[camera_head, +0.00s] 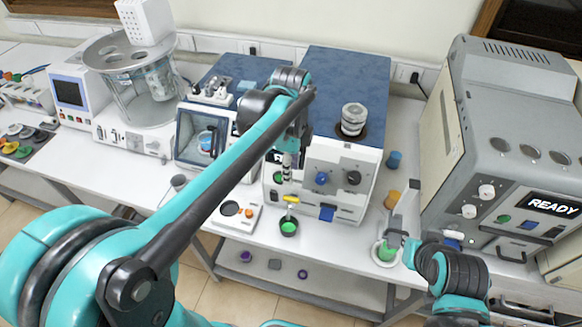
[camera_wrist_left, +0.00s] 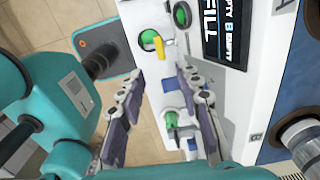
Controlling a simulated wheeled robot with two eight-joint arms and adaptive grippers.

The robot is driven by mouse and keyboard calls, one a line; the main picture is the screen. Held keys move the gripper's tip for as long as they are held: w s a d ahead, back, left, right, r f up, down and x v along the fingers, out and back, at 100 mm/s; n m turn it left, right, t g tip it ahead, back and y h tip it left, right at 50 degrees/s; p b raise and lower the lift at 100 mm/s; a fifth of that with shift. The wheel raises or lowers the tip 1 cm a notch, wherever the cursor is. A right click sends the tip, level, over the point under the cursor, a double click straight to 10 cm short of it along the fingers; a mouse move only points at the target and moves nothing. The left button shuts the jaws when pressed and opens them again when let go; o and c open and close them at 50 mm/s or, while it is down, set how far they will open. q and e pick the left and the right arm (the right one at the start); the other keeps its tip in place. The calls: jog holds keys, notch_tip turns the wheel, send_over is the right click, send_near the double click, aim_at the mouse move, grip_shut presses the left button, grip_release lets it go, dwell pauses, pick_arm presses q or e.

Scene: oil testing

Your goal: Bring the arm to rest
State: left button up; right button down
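My left arm reaches from the lower left across the bench. Its gripper (camera_head: 290,158) hangs in front of the blue-topped white machine (camera_head: 335,190). In the left wrist view its two fingers (camera_wrist_left: 160,82) stand apart with nothing between their tips. Beyond them is the machine's front panel, with a yellow lever (camera_wrist_left: 158,46) and a green round part. My right arm (camera_head: 452,272) comes in at the lower right. Its gripper (camera_head: 400,240) is close to a pale cup with green contents (camera_head: 386,252); whether it touches or grips the cup is unclear.
A small dark cup with green contents (camera_head: 288,227) stands below the yellow lever. A flat scale-like device (camera_head: 237,214) lies left of it. The large READY machine (camera_head: 510,150) fills the right side. A glass tank (camera_head: 140,80) stands at the left. Small blue and orange containers stand between the machines.

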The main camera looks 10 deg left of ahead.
pick_arm(q)
jog(key=s+a+f+n+t+b, duration=0.2)
jog(key=s+f+n+t+b, duration=0.1)
jog(key=s+f+n+b, duration=0.2)
jog(key=s+a+f+n+t+b, duration=0.3)
jog(key=s+f+n+b, duration=0.3)
jog(key=f+n, duration=0.4)
jog(key=n+t, duration=0.1)
jog(key=n, duration=0.2)
jog(key=shift+s+n, duration=0.3)
dwell(1.1)
